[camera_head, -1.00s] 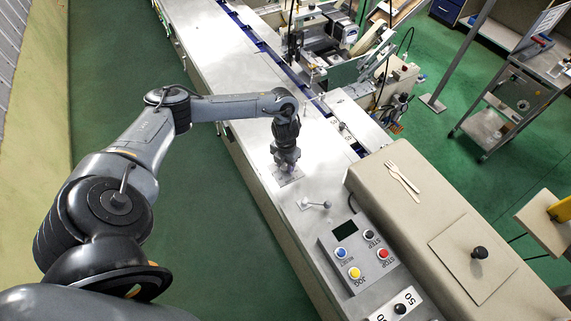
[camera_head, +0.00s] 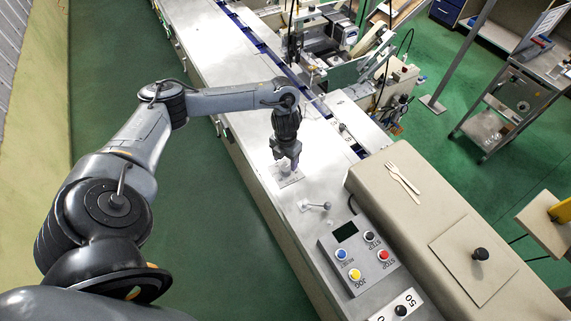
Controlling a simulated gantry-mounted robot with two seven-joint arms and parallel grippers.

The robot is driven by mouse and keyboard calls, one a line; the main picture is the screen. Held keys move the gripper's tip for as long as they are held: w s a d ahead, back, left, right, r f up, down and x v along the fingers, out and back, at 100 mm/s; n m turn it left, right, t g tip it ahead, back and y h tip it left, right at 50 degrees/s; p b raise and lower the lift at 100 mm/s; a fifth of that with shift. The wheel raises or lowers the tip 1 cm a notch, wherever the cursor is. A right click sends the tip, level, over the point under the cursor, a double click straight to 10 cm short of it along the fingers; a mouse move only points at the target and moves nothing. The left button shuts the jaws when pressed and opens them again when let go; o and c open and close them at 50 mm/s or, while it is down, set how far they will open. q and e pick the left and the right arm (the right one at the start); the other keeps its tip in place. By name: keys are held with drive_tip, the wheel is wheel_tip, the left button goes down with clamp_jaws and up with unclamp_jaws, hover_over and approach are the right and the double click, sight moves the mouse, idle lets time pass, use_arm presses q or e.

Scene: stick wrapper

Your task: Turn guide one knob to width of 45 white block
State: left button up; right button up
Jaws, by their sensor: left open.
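My left gripper (camera_head: 287,168) points down over a small square plate (camera_head: 297,178) on the metal machine top. A small knob seems to sit under the fingertips, mostly hidden by them. The gripper is open, but I cannot tell whether its fingers touch the knob. A second knob with a lever and grey ball end (camera_head: 327,206) stands on the top, nearer the control panel. I cannot make out which is guide one, and I see no clear white block. My right gripper is not in view.
A control panel (camera_head: 339,260) with coloured buttons lies at the front of the machine. The metal top beyond the gripper is mostly clear.

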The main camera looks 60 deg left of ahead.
sight(286, 168)
use_arm(q)
wheel_tip(286, 168, up, 7)
drive_tip(key=p, duration=0.2)
drive_tip(key=shift+p, duration=0.3)
